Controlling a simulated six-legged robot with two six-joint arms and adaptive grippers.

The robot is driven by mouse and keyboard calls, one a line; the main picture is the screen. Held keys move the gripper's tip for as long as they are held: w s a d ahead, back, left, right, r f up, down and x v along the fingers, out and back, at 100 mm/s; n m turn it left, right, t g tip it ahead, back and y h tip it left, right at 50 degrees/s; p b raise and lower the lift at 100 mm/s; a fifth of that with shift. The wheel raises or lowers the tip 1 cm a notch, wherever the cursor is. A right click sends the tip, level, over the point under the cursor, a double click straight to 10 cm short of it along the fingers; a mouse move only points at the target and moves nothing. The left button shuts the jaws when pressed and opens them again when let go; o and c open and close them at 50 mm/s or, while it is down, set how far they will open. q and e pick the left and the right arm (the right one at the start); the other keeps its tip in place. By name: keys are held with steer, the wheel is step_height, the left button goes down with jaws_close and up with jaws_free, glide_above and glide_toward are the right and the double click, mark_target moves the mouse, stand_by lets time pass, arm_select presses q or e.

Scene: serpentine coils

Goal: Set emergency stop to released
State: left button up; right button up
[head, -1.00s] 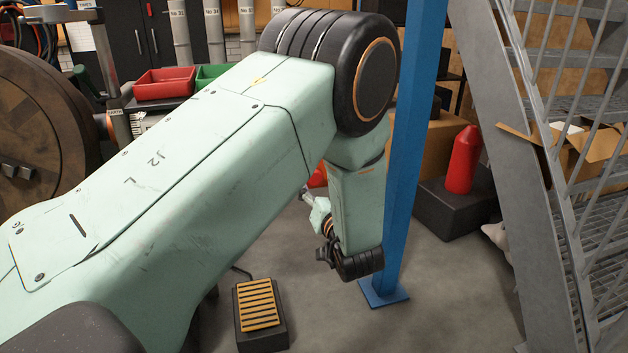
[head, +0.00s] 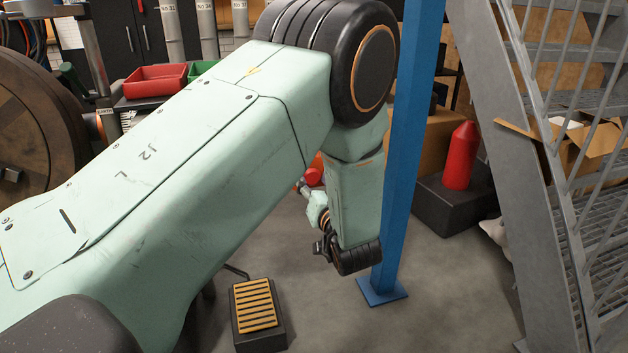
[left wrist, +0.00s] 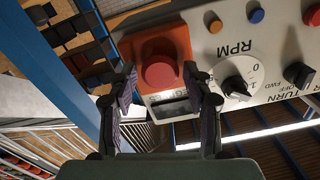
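The emergency stop is a red round button (left wrist: 160,70) on an orange-red square base, fixed to a pale control panel (left wrist: 240,45) in the left wrist view. My left gripper (left wrist: 159,76) is open. Its two dark fingers stand left and right of the button in the picture, with nothing between them that I can see held. Whether the fingers touch the button cannot be told. In the head view my left gripper (head: 304,187) is small and mostly hidden behind my arm and wrist. My right gripper is in neither view.
The panel carries an RPM dial (left wrist: 236,88), another black knob (left wrist: 299,74) and coloured buttons beside the stop. In the head view a blue post (head: 405,150) stands just right of my wrist. A yellow-topped pedal (head: 256,305) is on the floor; metal stairs (head: 540,200) are at right.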

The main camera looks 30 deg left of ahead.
arm_select(q)
jaws_close()
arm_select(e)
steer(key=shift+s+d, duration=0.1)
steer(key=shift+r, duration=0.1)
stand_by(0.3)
arm_select(q)
steer(key=shift+s+d+p, duration=0.3)
steer(key=shift+d+p, duration=0.05)
steer(key=shift+p, duration=0.25)
steer(key=shift+s+d, duration=0.3)
steer(key=shift+d, duration=0.05)
steer(key=shift+f, duration=0.1)
steer(key=shift+c, duration=0.6)
jaws_free()
steer(key=o, duration=0.3)
steer(key=shift+o, duration=0.7)
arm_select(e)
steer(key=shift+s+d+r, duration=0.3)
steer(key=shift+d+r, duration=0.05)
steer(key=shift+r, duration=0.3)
